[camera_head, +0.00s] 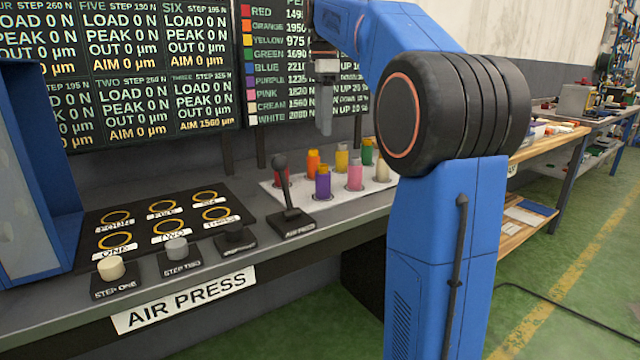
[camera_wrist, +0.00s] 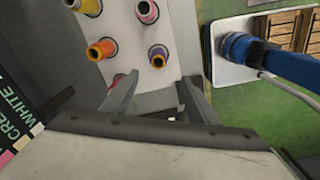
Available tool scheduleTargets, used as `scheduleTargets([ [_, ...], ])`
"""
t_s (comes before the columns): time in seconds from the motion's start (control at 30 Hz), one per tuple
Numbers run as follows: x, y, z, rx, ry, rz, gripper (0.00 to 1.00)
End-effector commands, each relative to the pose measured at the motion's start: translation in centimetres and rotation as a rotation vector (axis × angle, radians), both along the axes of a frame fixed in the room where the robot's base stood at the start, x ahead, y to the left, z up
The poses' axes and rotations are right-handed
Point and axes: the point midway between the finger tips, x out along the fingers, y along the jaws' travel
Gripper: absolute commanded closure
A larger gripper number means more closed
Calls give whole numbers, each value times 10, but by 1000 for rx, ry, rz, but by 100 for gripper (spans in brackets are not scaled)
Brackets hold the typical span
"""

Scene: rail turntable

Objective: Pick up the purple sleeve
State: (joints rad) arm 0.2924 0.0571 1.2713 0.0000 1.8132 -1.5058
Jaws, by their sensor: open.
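The purple sleeve (camera_head: 322,184) stands upright on a white sheet on the bench, with a yellow-orange top. In the wrist view the purple sleeve (camera_wrist: 158,58) shows from above, just beyond the fingertips. My gripper (camera_head: 325,118) hangs above and behind the sleeves in the head view, fingers pointing down. In the wrist view my gripper (camera_wrist: 158,92) has its two fingers spread with nothing between them. It is apart from the purple sleeve.
Nearby stand a red sleeve (camera_head: 281,172), an orange sleeve (camera_head: 313,163), a yellow sleeve (camera_head: 341,160), a green sleeve (camera_head: 367,153) and a pink sleeve (camera_head: 355,176). A black lever (camera_head: 287,190) rises left of the purple sleeve. Readout boards (camera_head: 150,70) stand behind.

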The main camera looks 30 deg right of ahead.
Motion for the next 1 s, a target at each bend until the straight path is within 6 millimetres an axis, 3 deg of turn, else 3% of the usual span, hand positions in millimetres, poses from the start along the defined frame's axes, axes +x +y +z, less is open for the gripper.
scheduleTargets([
  [0.6, -1, 0, -102, 1, 2, -1, 46],
  [1.0, 2, -1, -134, 1, 2, -1, 46],
])
